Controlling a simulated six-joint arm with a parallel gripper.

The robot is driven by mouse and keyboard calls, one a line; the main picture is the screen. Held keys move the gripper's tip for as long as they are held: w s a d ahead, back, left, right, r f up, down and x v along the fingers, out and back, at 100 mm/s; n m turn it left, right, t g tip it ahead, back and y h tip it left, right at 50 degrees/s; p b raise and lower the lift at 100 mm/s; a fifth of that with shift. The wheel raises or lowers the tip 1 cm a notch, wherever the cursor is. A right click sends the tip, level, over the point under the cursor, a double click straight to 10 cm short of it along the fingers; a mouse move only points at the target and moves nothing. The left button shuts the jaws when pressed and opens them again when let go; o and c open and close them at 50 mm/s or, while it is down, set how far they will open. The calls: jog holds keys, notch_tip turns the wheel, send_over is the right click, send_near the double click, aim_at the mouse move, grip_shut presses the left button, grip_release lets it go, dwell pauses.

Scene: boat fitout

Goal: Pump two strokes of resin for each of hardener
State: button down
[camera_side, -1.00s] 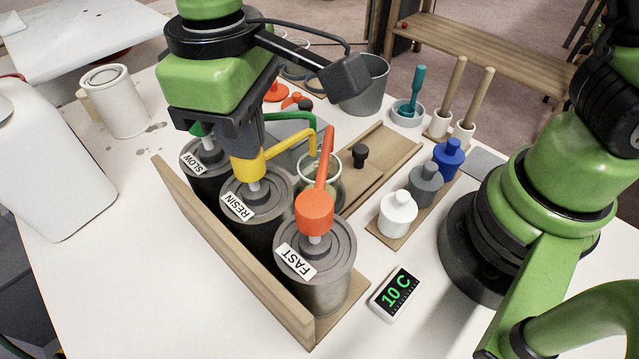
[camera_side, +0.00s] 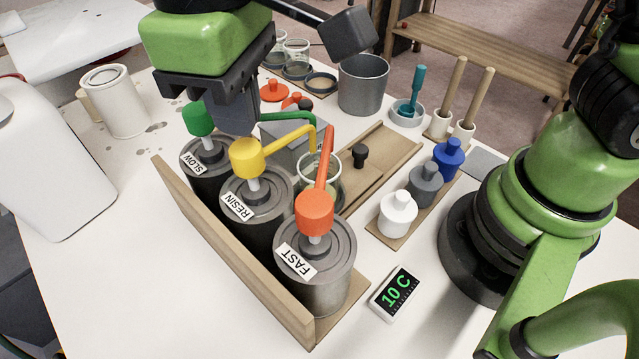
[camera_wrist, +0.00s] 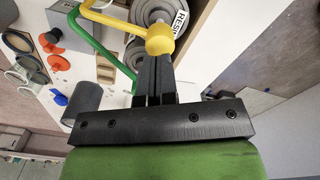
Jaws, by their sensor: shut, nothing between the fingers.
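Three grey cans stand in a row in a wooden rack: SLOW (camera_side: 206,170) with a green pump head (camera_side: 198,117), RESIN (camera_side: 262,215) with a yellow pump head (camera_side: 246,154), and FAST (camera_side: 318,268) with an orange pump head (camera_side: 314,210). The pump spouts reach toward a clear cup (camera_side: 320,175), partly hidden by them. My gripper (camera_side: 236,128) is shut and empty, between and behind the green and yellow heads in the side view. In the wrist view the shut fingers (camera_wrist: 154,75) point at the yellow head (camera_wrist: 160,38); contact cannot be told.
A display (camera_side: 397,294) reads 10 C. White (camera_side: 398,213), grey (camera_side: 426,184) and blue (camera_side: 449,160) bottles stand on a wooden strip. A grey bucket (camera_side: 363,85) stands behind. A white jug (camera_side: 50,165) stands at left.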

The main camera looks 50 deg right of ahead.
aim_at(245, 147)
jog(key=shift+f, duration=2.4)
jog(key=shift+r, duration=2.4)
jog(key=shift+f, duration=0.15)
jog(key=shift+f, duration=2.25)
jog(key=shift+r, duration=2.45)
jog(key=shift+f, duration=0.15)
